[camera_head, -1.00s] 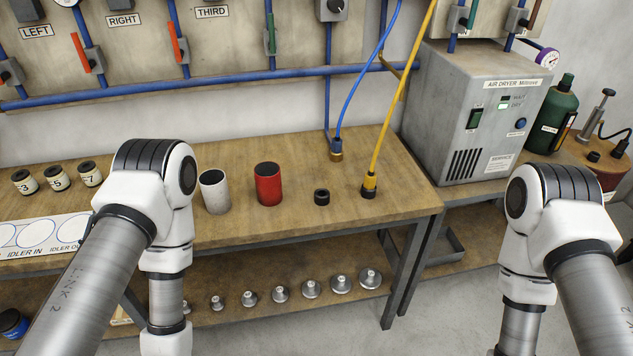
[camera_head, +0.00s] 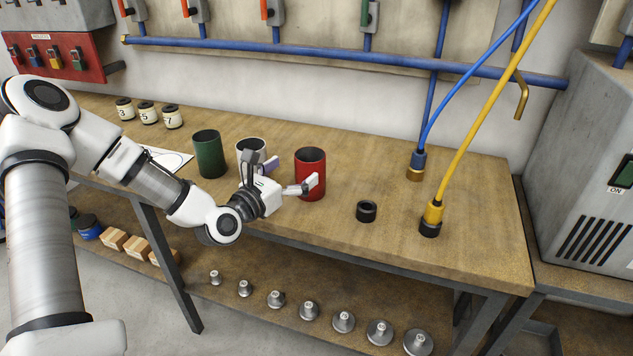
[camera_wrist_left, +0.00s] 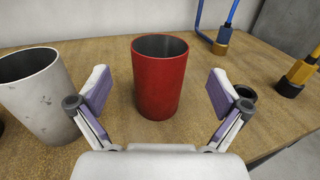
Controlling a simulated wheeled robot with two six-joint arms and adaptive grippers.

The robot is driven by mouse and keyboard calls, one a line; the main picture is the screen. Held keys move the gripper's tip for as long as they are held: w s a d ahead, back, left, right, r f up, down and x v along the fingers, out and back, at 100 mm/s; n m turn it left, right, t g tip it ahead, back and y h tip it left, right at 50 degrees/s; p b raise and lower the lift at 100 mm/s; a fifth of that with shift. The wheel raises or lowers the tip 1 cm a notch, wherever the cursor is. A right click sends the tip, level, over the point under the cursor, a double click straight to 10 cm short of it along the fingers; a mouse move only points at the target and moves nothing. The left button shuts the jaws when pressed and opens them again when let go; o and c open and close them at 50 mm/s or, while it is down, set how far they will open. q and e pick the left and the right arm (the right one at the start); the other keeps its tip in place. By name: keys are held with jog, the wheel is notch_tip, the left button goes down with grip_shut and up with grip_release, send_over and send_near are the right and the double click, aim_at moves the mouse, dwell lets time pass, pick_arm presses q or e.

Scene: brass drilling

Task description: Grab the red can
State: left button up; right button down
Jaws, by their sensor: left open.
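The red can (camera_head: 311,180) stands upright and open-topped on the wooden bench, near its front edge. My left gripper (camera_head: 291,172) is open just in front of it and to its left in the head view. In the left wrist view the red can (camera_wrist_left: 160,82) stands ahead between the two spread fingers (camera_wrist_left: 158,92), with a gap on each side. Nothing is held. The white can (camera_head: 250,145) is just left of the red can, partly hidden by my gripper; in the left wrist view it stands outside the left finger. My right gripper is not in view.
A green can (camera_head: 209,155) stands left of the white can. A black ring (camera_head: 366,211) and blue and yellow hose ends (camera_head: 432,218) are to the right. Several small numbered jars (camera_head: 147,113) stand behind. Metal weights (camera_head: 308,310) line the lower shelf.

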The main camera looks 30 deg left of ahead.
aim_at(319, 153)
pick_arm(q)
jog(key=shift+w+d, duration=0.2)
jog(key=shift+w, duration=0.5)
jog(key=w, duration=0.5)
jog(key=shift+f, duration=0.1)
jog(key=shift+s+a, duration=0.1)
jog(key=shift+s, duration=0.05)
jog(key=c, duration=1.7)
jog(key=shift+o, duration=0.2)
